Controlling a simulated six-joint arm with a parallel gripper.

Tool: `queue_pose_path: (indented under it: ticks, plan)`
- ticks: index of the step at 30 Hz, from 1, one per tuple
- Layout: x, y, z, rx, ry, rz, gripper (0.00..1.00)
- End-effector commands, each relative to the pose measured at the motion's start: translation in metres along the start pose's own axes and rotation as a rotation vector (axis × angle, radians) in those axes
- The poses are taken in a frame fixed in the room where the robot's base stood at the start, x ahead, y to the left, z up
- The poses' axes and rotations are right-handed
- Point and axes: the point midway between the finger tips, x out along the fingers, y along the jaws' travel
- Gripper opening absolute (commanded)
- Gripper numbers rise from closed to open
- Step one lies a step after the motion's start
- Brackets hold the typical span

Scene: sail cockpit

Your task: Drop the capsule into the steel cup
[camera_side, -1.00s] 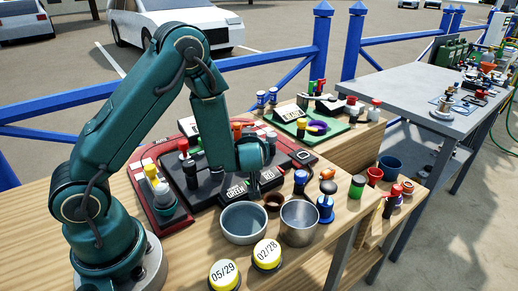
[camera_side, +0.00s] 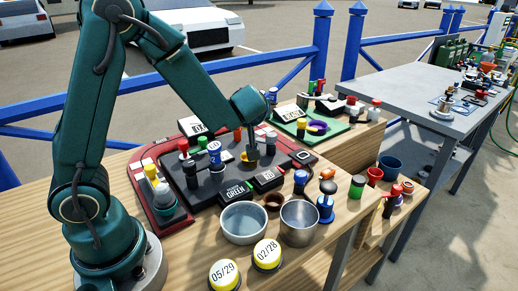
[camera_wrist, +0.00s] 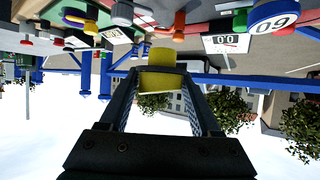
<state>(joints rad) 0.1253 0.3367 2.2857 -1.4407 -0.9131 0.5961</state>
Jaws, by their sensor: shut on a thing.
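My gripper (camera_wrist: 157,88) is shut on a yellow capsule (camera_wrist: 155,80), which sits between the fingertips in the wrist view. In the side view the yellow capsule (camera_side: 250,157) shows at the tip of my gripper (camera_side: 252,149), over the right part of the black tray. The steel cup (camera_side: 299,226) stands upright at the front right of the wooden table, in front of and to the right of my gripper. Its inside is only partly visible. The cup cannot be made out in the wrist view.
A wide grey-blue bowl (camera_side: 244,226) stands just left of the cup. A small brown cup (camera_side: 273,202) is behind them. Black GREEN (camera_side: 236,193) and RED (camera_side: 267,180) boxes stand between tray and cups. Yellow-topped dated jars (camera_side: 267,253) are in front; bottles (camera_side: 325,208) stand at right.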

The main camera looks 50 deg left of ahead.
Motion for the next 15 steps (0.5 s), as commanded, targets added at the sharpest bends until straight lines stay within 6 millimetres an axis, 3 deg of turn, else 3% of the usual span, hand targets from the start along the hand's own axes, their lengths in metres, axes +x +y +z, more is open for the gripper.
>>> queue_pose_path:
  ticks: [12,15]
  plan:
    - [0.000,-0.003,0.003,0.005,0.000,0.007,0.08]
    - [-0.015,0.009,0.009,0.033,0.001,0.064,0.08]
